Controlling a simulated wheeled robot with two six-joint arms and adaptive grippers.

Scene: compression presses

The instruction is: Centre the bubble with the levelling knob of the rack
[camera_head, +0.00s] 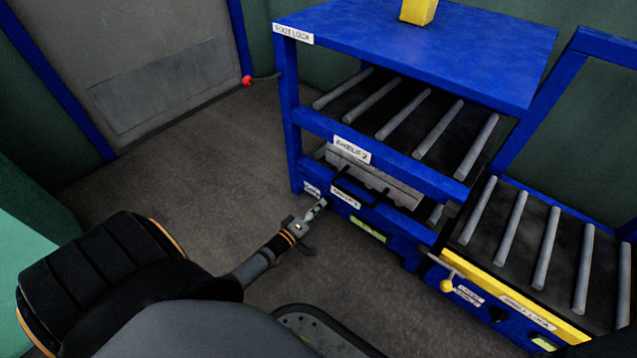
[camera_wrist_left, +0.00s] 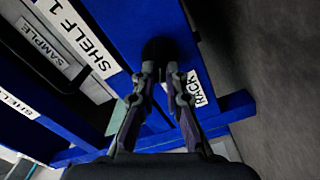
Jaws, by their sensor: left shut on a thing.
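The blue rack (camera_head: 430,50) stands at the centre right of the head view. My left gripper (camera_head: 320,204) is at its lower front beam, near the RACK label (camera_head: 312,189). In the left wrist view my left gripper (camera_wrist_left: 159,68) is shut on a round black knob (camera_wrist_left: 158,48), the levelling knob, beside the RACK label (camera_wrist_left: 196,88). In the head view the gripper hides the knob. A yellow-green bubble level (camera_head: 368,229) sits on the same beam, right of the gripper. Its bubble is too small to place. My right gripper is out of view.
A black handle (camera_head: 362,190) sticks out above the rack's beam. The floor (camera_head: 190,170) to the left is clear.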

